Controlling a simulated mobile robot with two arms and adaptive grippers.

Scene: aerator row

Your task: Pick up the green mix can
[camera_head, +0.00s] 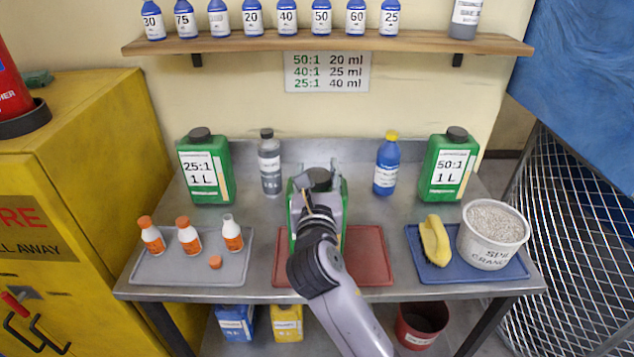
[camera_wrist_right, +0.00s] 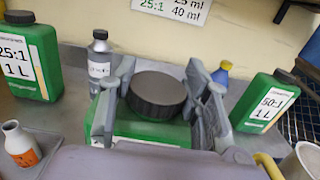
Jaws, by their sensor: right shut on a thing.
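A green can (camera_head: 344,203) stands in the middle of the steel table, largely hidden behind my right gripper (camera_head: 318,178) and arm. In the right wrist view its black cap and green shoulder (camera_wrist_right: 160,131) sit between the two grey fingers. My right gripper is shut on this can, with one finger on each side around the cap. I cannot tell whether its base touches the red tray (camera_head: 370,262) or is above it. Two other green cans stand at the back: one labelled 25:1 (camera_head: 204,170) at left, one labelled 50:1 (camera_head: 449,168) at right. My left gripper is not in view.
A grey bottle (camera_head: 269,165) and a blue bottle with yellow cap (camera_head: 387,167) stand behind. A grey tray (camera_head: 190,275) at left holds small orange-and-white bottles. A blue tray (camera_head: 440,272) at right holds a yellow brush and a tub (camera_head: 492,240). A shelf (camera_head: 330,42) hangs above.

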